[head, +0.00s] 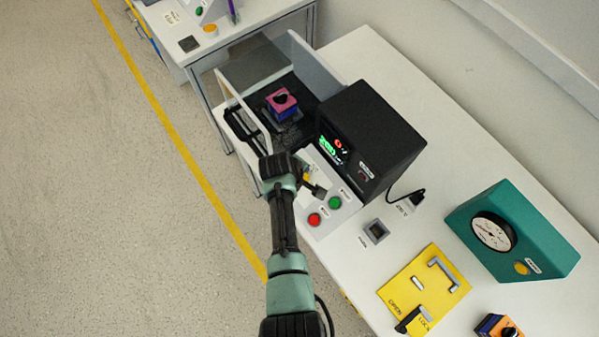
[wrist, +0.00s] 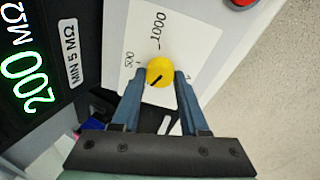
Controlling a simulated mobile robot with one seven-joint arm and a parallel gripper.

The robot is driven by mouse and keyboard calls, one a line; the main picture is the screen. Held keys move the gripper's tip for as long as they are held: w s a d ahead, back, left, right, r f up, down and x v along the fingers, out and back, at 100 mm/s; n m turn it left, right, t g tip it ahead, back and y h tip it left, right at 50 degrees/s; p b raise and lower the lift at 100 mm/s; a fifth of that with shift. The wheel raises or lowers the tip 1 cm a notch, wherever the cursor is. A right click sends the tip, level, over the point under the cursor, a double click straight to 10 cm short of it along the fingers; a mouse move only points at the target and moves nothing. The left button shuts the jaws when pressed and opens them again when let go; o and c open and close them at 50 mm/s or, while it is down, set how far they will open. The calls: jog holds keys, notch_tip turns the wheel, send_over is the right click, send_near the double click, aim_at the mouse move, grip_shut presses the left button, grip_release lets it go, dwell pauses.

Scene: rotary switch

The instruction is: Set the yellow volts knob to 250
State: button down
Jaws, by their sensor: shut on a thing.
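The yellow volts knob (wrist: 160,71) sits on a white dial plate (wrist: 183,35) in the wrist view. The dial plate carries the marks 500, on the left, and 1000, above. A dark pointer line on the knob slants toward the lower left of the picture. The 250 mark is not visible. My gripper (wrist: 160,77) is shut on the knob, one blue finger on each side. In the head view my arm reaches over the front panel and largely hides the knob.
The black tester's green display (wrist: 22,82) reads 200 MΩ. Red (head: 314,219) and green (head: 335,202) buttons sit beside my gripper. A pink-and-blue block (head: 282,102) stands inside the clear-walled enclosure. A yellow plate (head: 425,283) and teal gauge (head: 512,235) are to the right.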

jog(key=shift+n, duration=0.3)
jog(key=c, duration=0.7)
grip_release()
jog(key=shift+r, duration=0.15)
jog(key=v, duration=1.2)
jog(key=shift+s+r+p, duration=0.15)
jog(key=shift+r+p, duration=0.2)
jog(key=shift+p, duration=0.05)
jog(key=shift+a, duration=0.1)
